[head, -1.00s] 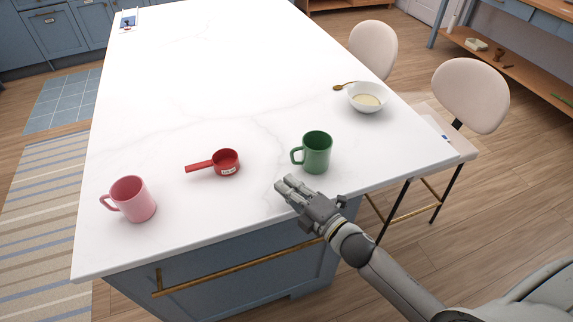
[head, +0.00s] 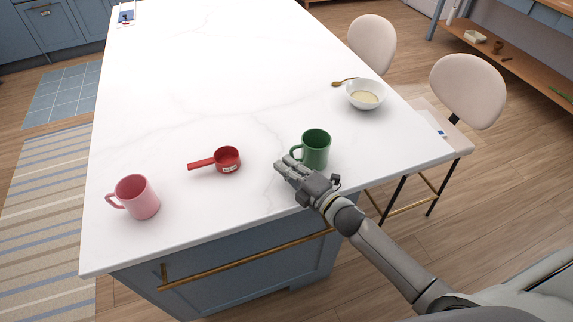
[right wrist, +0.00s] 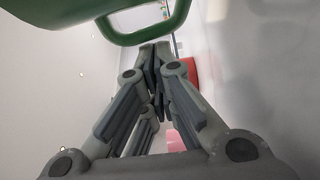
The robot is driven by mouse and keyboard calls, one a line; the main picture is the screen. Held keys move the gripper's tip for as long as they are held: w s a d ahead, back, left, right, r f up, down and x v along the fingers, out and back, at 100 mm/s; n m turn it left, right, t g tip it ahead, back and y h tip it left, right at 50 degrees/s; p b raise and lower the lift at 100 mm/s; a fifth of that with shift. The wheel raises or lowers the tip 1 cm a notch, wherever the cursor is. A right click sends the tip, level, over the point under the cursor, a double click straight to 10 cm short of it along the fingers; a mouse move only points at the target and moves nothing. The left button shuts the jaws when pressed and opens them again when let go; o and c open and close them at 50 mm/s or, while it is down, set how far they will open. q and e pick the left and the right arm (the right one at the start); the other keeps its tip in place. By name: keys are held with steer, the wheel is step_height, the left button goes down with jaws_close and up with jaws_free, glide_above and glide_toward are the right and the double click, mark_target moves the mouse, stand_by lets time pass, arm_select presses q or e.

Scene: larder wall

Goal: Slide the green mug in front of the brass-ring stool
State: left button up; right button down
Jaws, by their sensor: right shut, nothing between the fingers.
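The green mug (head: 316,150) stands upright on the white counter near its front right edge, handle to the left. My right gripper (head: 282,165) is shut and empty, low over the counter just left and in front of the mug, close by its handle. In the right wrist view, the mug (right wrist: 60,14) and its handle fill the top, above the shut fingers (right wrist: 155,52). I cannot tell whether they touch. A cream stool (head: 467,92) with a brass foot bar stands at the counter's right side. My left gripper is out of view.
A red scoop (head: 227,160) and a pink mug (head: 138,197) sit to the left on the counter. A white bowl (head: 365,94) and a spoon (head: 343,82) are behind the green mug, near the right edge. A second cream stool (head: 371,44) stands farther back. The counter's middle is clear.

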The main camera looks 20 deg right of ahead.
steer(key=d+b, duration=0.1)
steer(key=d, duration=0.3)
steer(key=d+b, duration=0.1)
steer(key=d, duration=0.4)
steer(key=d+b, duration=0.1)
steer(key=d, duration=0.4)
steer(key=shift+w+d+f, duration=0.1)
steer(key=shift+w+f, duration=0.15)
steer(key=shift+w, duration=0.15)
steer(key=d+b, duration=0.2)
steer(key=d, duration=0.2)
steer(key=d+b, duration=0.2)
steer(key=d, duration=0.2)
steer(key=d+b, duration=0.2)
steer(key=d, duration=0.3)
steer(key=shift+w, duration=0.4)
steer(key=shift+d+r, duration=0.25)
steer(key=shift+d, duration=0.2)
